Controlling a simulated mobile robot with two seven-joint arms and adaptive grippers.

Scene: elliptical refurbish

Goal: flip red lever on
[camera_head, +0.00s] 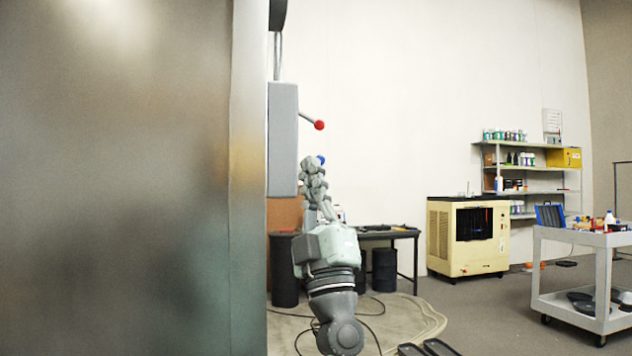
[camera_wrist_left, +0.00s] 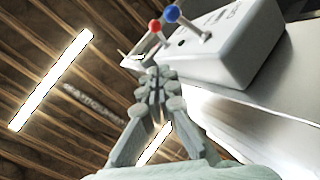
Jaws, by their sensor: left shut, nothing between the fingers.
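The red lever (camera_head: 319,125) is a thin rod with a red ball. In the head view it sticks out to the right from a tall grey box (camera_head: 283,140) and slants slightly down. A blue-tipped lever (camera_head: 321,159) is below it, mostly hidden behind my left gripper (camera_head: 313,167). My left gripper points up, shut and empty, with its fingertips below the red ball and apart from it in the picture. In the left wrist view the red ball (camera_wrist_left: 155,25) and blue ball (camera_wrist_left: 172,14) are beyond my fingertips (camera_wrist_left: 153,76). My right gripper is not in view.
A large metal panel (camera_head: 120,180) fills the left side of the head view. A dark table (camera_head: 390,234) with drums stands behind my arm. A cream machine (camera_head: 467,238), shelves and a white cart (camera_head: 585,238) are farther right. Cables lie on the floor.

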